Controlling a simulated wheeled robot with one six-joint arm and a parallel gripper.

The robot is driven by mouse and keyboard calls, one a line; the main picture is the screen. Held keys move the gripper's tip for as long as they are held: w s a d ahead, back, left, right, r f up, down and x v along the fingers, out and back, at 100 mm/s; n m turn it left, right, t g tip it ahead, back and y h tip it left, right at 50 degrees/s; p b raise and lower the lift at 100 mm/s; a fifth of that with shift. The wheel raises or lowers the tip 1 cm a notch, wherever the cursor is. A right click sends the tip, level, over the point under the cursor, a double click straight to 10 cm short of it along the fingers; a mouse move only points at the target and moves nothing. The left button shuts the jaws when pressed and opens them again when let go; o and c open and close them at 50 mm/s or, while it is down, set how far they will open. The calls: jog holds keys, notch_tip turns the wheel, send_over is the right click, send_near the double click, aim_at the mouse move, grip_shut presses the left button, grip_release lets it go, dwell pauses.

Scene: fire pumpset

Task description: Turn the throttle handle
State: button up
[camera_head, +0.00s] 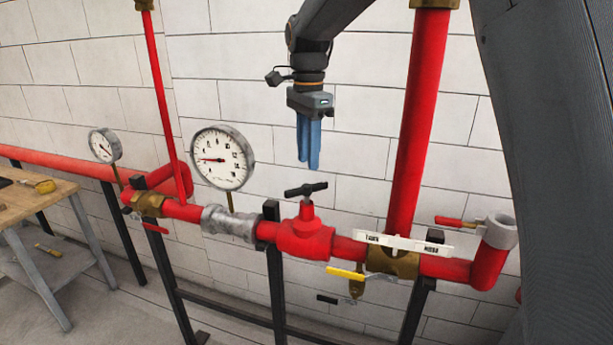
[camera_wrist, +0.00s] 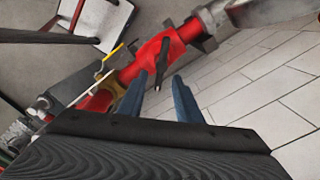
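The throttle handle (camera_head: 305,189) is a black bar on top of a red valve (camera_head: 306,236) in the horizontal red pipe. My gripper (camera_head: 309,163) hangs with its blue fingers pointing down, a little above the handle and apart from it. In the wrist view, the fingers of my gripper (camera_wrist: 158,82) are spread with a gap between them, and nothing is held. The black handle (camera_wrist: 162,65) appears there beyond and between the fingertips, on the red valve (camera_wrist: 149,53).
Pressure gauges (camera_head: 222,158) (camera_head: 105,146) stand left of the valve. A yellow lever (camera_head: 345,273) and a red lever (camera_head: 451,221) are to its right. A vertical red pipe (camera_head: 420,120) rises right of my gripper. A wooden table (camera_head: 32,205) is at the left.

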aim_at(306, 186)
jog(key=shift+w+a, duration=0.1)
jog(key=shift+a, duration=0.1)
jog(key=shift+f+p, duration=0.25)
jog(key=shift+p, duration=0.05)
jog(key=shift+f+p, duration=1.3)
jog(key=shift+f, duration=2.1)
jog(key=shift+c, duration=0.4)
grip_shut()
